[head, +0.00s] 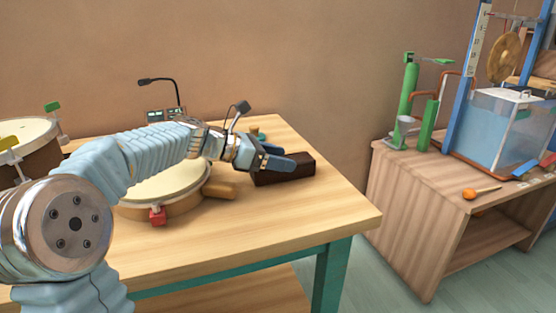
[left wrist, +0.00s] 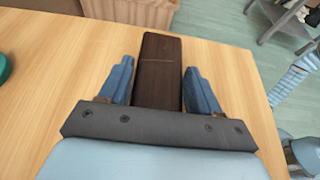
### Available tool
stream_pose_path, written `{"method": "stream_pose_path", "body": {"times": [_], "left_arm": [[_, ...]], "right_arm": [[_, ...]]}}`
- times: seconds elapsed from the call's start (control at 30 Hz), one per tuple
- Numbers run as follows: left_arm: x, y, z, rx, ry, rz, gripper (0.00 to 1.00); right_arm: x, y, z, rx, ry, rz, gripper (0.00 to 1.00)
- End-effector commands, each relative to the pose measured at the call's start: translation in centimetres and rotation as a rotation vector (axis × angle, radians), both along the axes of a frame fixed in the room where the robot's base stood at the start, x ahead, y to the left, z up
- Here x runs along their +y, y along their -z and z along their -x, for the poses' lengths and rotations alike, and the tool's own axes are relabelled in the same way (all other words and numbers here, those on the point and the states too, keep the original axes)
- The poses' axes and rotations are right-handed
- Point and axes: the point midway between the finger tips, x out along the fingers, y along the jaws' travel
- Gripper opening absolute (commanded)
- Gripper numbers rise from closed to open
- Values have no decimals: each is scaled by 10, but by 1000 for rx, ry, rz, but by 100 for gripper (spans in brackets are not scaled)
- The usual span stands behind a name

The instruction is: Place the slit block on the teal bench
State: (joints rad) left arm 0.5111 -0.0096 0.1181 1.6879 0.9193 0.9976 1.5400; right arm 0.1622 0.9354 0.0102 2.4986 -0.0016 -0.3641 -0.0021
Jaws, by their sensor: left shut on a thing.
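The slit block is a dark brown oblong block (head: 288,171) at the right part of the teal bench's wooden top (head: 290,215). The bench has teal legs and a teal rail. My left gripper (head: 272,162) reaches over the bench from the left and is shut on the block. In the left wrist view the block (left wrist: 159,68) lies between the two blue fingers (left wrist: 160,88), with a thin slit line across its upper face. The block looks on or very close to the bench top; I cannot tell which. My right gripper is not in view.
A round drum (head: 165,190) with a red clamp sits left of the block, a wooden piece (head: 219,190) between them. A microphone (head: 158,81) stands behind. The bench's front right is clear. A second table (head: 420,190) at right holds a water tank (head: 490,130) and green tubes.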

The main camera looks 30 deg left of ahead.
Motion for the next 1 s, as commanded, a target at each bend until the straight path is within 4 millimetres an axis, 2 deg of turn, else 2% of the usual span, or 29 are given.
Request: {"method": "stream_pose_path", "body": {"times": [0.3,0.33,0.47,0.8,1.0], "left_arm": [[0,2,0,-2,0,1,23],[0,2,0,-1,0,0,67],[0,1,0,-1,0,0,87],[0,-3,0,-1,0,0,88],[20,-16,23,-3,-4,-2,88]], "right_arm": [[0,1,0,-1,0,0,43],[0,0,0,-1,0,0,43],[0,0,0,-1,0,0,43],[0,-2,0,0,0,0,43],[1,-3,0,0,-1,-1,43]]}}
